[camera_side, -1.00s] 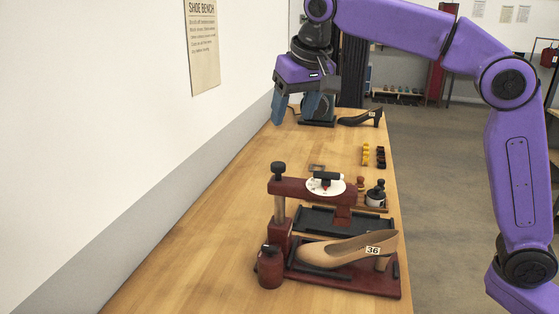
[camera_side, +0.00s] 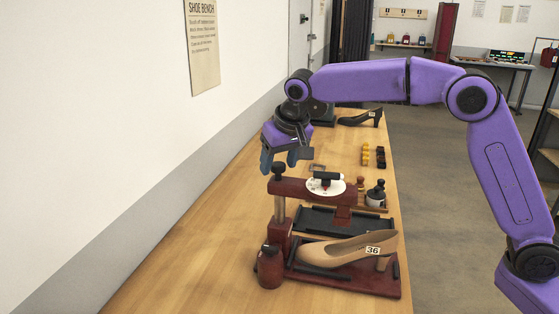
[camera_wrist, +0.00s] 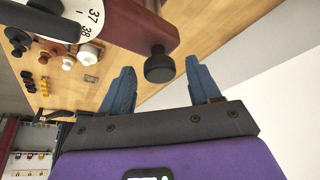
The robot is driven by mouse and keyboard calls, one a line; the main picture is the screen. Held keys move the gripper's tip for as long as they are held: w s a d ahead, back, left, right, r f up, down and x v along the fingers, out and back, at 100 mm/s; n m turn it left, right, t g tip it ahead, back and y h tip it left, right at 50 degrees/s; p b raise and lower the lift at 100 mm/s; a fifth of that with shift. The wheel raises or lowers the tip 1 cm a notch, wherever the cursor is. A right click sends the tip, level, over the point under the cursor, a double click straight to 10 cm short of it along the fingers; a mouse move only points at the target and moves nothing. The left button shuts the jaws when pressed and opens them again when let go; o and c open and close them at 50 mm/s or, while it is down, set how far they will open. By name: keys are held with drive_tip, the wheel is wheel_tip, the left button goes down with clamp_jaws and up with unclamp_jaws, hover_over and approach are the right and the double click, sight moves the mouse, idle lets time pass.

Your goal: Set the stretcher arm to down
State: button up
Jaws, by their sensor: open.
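The stretcher arm is a dark red horizontal bar (camera_side: 298,188) on a post, with a black knob (camera_side: 279,170) at its left end and a white numbered dial (camera_side: 326,186) on top. Below it a beige high-heeled shoe (camera_side: 345,250) tagged 36 sits on the dark red base (camera_side: 385,283). My gripper (camera_side: 279,163) is open and empty, just above and behind the knob in the side view. In the wrist view the black knob (camera_wrist: 159,66) lies ahead of and between my open blue fingertips (camera_wrist: 163,82), apart from them. The dial (camera_wrist: 88,22) also shows there.
A dark red bottle-like piece (camera_side: 270,267) stands at the base's front left. A small jar (camera_side: 376,195), yellow and dark pieces (camera_side: 366,155) and a black shoe (camera_side: 361,118) stand behind. The bench's left side (camera_side: 185,240) is clear.

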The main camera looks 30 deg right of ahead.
clamp_jaws()
wheel_tip(320, 180, down, 11)
drive_tip(key=shift+r, duration=0.2)
idle(0.3)
unclamp_jaws()
drive_tip(key=shift+r, duration=0.1)
drive_tip(key=v, duration=1.7)
drive_tip(key=shift+s, duration=0.15)
